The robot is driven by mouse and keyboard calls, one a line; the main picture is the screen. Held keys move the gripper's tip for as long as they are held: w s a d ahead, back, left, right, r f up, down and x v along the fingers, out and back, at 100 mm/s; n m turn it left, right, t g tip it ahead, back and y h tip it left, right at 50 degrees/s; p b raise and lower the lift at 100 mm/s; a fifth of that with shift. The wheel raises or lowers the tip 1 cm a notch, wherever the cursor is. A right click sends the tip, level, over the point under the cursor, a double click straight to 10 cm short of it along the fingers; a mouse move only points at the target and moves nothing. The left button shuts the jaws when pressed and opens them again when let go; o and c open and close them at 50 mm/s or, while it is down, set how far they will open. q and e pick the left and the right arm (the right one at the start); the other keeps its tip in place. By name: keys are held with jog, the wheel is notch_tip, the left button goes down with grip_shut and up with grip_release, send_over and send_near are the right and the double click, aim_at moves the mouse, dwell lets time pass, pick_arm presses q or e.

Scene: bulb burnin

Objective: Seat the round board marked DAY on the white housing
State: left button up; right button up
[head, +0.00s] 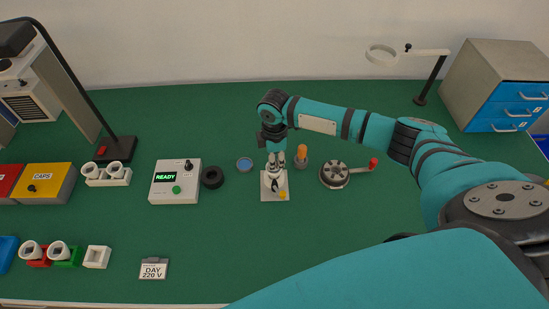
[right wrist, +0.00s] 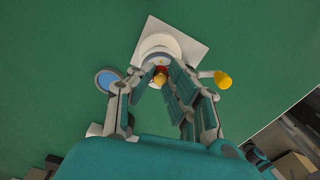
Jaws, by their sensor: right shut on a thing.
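My right gripper (head: 273,178) points down over a white square plate (head: 265,195) in the middle of the table. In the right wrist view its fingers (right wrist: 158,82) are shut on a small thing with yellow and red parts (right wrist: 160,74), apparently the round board. The fingers hide most of it and no DAY mark can be read on it. A round white body, apparently the white housing (right wrist: 160,43), sits on the plate just beyond the fingertips. I cannot tell whether board and housing touch. My left gripper is not in view.
A READY tester (head: 176,190), a black ring (head: 212,177) and a blue dish (head: 244,164) stand left of the plate. An orange-topped tool (head: 301,152) and a round device with a red-knobbed crank (head: 335,174) stand right. A DAY 220 V card (head: 153,269) stands near the front.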

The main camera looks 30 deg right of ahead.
jog(key=shift+f, duration=0.6)
dwell(1.1)
jog(key=shift+r+p, duration=0.25)
jog(key=shift+p, duration=0.25)
dwell(0.7)
jog(key=shift+f, duration=0.25)
dwell(0.8)
jog(key=shift+r+p, duration=0.2)
jog(key=shift+p, duration=0.35)
dwell(0.5)
jog(key=shift+f, duration=0.2)
dwell(1.0)
jog(key=shift+r+p, duration=0.2)
jog(key=shift+p, duration=0.6)
dwell(0.4)
jog(key=o, duration=0.8)
